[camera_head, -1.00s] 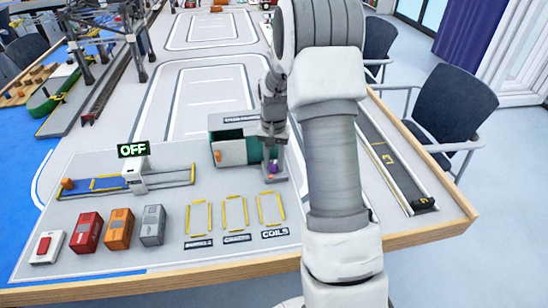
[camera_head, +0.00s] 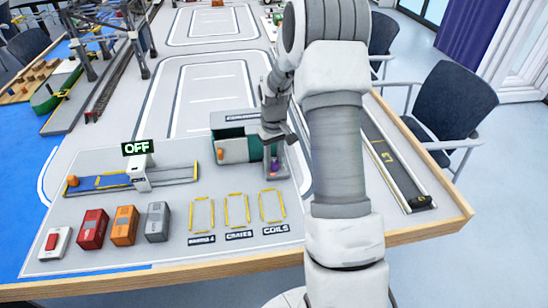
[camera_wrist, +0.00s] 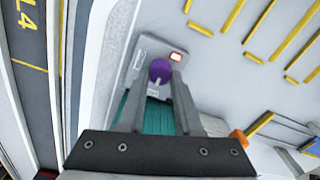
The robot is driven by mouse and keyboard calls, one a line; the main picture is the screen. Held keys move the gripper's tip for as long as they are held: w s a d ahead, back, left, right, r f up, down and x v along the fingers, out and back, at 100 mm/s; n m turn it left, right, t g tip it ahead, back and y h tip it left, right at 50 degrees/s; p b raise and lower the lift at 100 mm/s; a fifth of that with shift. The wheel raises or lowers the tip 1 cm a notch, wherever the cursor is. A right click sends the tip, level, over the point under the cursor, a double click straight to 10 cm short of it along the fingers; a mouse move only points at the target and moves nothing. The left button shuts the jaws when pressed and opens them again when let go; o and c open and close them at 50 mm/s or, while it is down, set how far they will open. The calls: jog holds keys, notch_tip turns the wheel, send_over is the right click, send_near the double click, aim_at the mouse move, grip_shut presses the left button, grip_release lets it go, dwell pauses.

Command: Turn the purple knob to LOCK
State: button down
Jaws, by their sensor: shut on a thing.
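The purple knob (camera_head: 275,167) sits on a small grey panel (camera_head: 278,176) at the right end of the green container. In the wrist view the knob (camera_wrist: 160,70) is round, with a pale pointer mark towards the bottom of the picture. My gripper (camera_wrist: 160,75) has one finger on each side of the knob and is shut on it. In the head view my gripper (camera_head: 272,150) comes down over the panel and partly hides it. A small red-framed label (camera_wrist: 176,56) shows beside the knob; I cannot read it.
A dark lane (camera_head: 395,170) runs along the right.

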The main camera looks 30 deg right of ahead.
aim_at(274, 162)
dwell(0.5)
jog(key=c, duration=0.6)
grip_release()
jog(key=shift+r, duration=0.1)
notch_tip(274, 162, up, 17)
jog(key=p, duration=0.3)
jog(key=shift+r, duration=0.15)
